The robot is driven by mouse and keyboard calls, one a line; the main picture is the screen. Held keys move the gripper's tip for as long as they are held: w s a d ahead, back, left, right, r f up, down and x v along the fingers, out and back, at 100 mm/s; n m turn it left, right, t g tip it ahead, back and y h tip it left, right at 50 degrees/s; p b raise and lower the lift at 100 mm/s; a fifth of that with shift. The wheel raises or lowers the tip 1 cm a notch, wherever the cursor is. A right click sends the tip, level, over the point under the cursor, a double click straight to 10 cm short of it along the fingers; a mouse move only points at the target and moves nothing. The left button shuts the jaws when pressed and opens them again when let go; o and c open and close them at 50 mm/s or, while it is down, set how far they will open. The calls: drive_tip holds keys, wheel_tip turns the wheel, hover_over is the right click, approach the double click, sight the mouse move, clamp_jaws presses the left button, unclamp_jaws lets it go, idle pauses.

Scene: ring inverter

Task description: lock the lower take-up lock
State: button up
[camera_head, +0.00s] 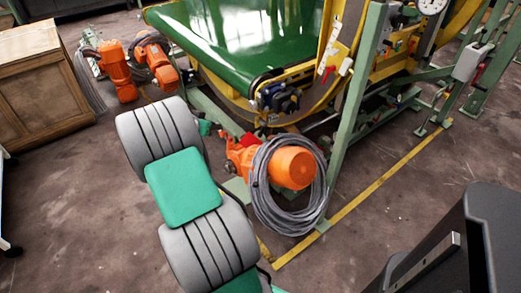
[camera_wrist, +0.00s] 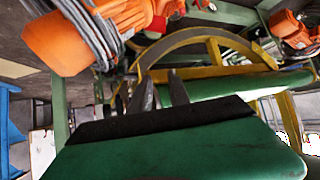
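I cannot tell for certain which part is the lower take-up lock. In the head view a small red lever (camera_head: 328,73) sits beside a white scale plate on the yellow frame. A dark blue and black block (camera_head: 279,97) sits at the near end of the green belt's roller. My gripper (camera_wrist: 160,90) shows in the wrist view as two dark fingers beyond a green body, with a gap between them and nothing visible in it. It points toward the yellow ring (camera_wrist: 215,45). In the head view my arm hides the gripper.
An orange motor (camera_head: 292,167) with coiled grey cable stands near my arm; it also shows in the wrist view (camera_wrist: 60,43). A green post (camera_head: 352,100) rises beside the belt (camera_head: 235,35). A wooden cabinet (camera_head: 40,85) stands left.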

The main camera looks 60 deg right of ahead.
sight(261, 131)
drive_tip(key=s+d+f+m+g+h+b, duration=0.1)
drive_tip(key=s+d+f, duration=0.2)
drive_tip(key=d+f, duration=0.1)
drive_tip(key=s+d+f+m+g+b, duration=0.1)
drive_tip(key=s+d+f, duration=0.2)
drive_tip(key=d, duration=0.4)
drive_tip(key=s+d+f+m+g+h+b, duration=0.1)
drive_tip(key=s+d+f+m+b, duration=0.1)
drive_tip(key=s+d+f, duration=0.2)
drive_tip(key=shift+s+d+f+g+h, duration=0.2)
drive_tip(key=shift+s+d, duration=0.1)
drive_tip(key=shift+d, duration=0.3)
drive_tip(key=shift+s+d+f+g+h, duration=0.1)
drive_tip(key=shift+s+d+f+g, duration=0.15)
drive_tip(key=shift+d, duration=0.3)
drive_tip(key=shift+s+d, duration=0.15)
drive_tip(key=shift+d, duration=0.35)
drive_tip(key=shift+c, duration=0.4)
clamp_jaws()
